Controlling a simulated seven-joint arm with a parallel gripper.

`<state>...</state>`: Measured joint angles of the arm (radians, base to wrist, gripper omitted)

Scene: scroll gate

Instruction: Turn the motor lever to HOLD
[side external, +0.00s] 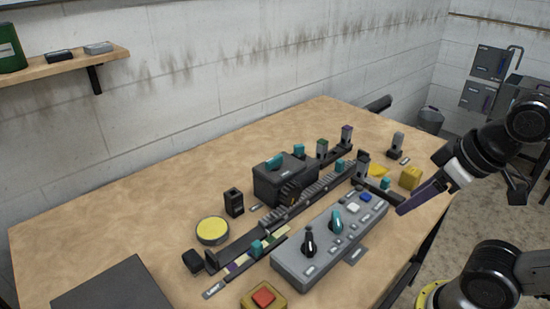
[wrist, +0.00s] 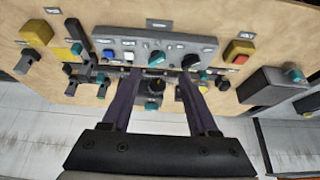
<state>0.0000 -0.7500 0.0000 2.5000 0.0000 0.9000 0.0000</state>
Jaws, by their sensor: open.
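A grey control panel (side external: 318,258) lies on the wooden table, and it also shows in the wrist view (wrist: 115,36). It carries a black lever knob (side external: 309,243) and a teal lever knob (side external: 336,222). In the wrist view the teal knob (wrist: 156,58) is between my finger lines and the black knob (wrist: 191,62) is near the right fingertip. The labels are too small to read, so I cannot tell which is the motor lever. My gripper (side external: 400,209) is open and empty, right of the panel and apart from both knobs. It also shows in the wrist view (wrist: 158,74).
A toothed rail (side external: 325,186) and a black box (side external: 285,180) stand behind the panel. A yellow block with a red button (side external: 263,297) is at the front, a yellow disc (side external: 212,231) at left. White and blue buttons are on the panel.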

